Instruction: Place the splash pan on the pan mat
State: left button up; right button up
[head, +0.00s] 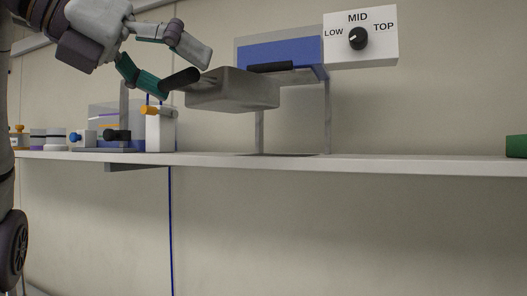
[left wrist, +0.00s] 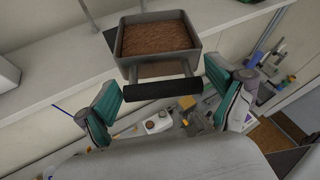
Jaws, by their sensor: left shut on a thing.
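The splash pan (head: 232,92) is a grey rectangular pan with a black handle (head: 180,79). My left gripper (head: 166,75) is shut on this handle and holds the pan in the air above the shelf. In the left wrist view the pan (left wrist: 127,66) is roughly level and holds brown, soil-like material. Its black handle (left wrist: 163,88) lies between the fingers of my left gripper (left wrist: 165,98). A thin dark patch on the shelf, likely the pan mat (head: 277,154), lies below and to the right of the pan. My right gripper is in neither view.
A stand with a blue panel (head: 305,52) and grey legs rises behind the pan. A dial box (head: 378,50) marked LOW, MID, TOP is beside it. Small devices (head: 88,138) crowd the left of the shelf (head: 400,163). A green object (head: 516,146) is far right; the shelf between is clear.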

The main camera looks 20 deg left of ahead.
pick_arm(q)
jog(key=w, duration=0.2)
jog(key=w+d+p, duration=0.1)
jog(key=w, duration=0.1)
jog(key=w+p, duration=0.1)
jog(key=w, duration=0.1)
jog(key=shift+w+d+r, duration=0.3)
jog(key=shift+w, duration=0.1)
jog(key=w+f+p, duration=0.1)
jog(key=w, duration=0.3)
jog(key=w+f+p, duration=0.1)
jog(key=w+p, duration=0.1)
jog(key=w, duration=0.2)
jog(key=w+f+p, duration=0.1)
jog(key=w, duration=0.3)
jog(key=shift+w, duration=0.1)
jog(key=shift+a+f, duration=0.2)
jog(key=shift+f, duration=0.45)
jog(key=shift+s+f+p, duration=0.2)
jog(key=shift+f+p, duration=0.25)
jog(key=shift+f, duration=0.75)
jog(key=shift+w+d+f+p, duration=0.15)
jog(key=shift+p, duration=0.2)
jog(key=shift+w+f, duration=0.1)
jog(key=shift+f, duration=0.05)
jog(key=shift+f, duration=0.1)
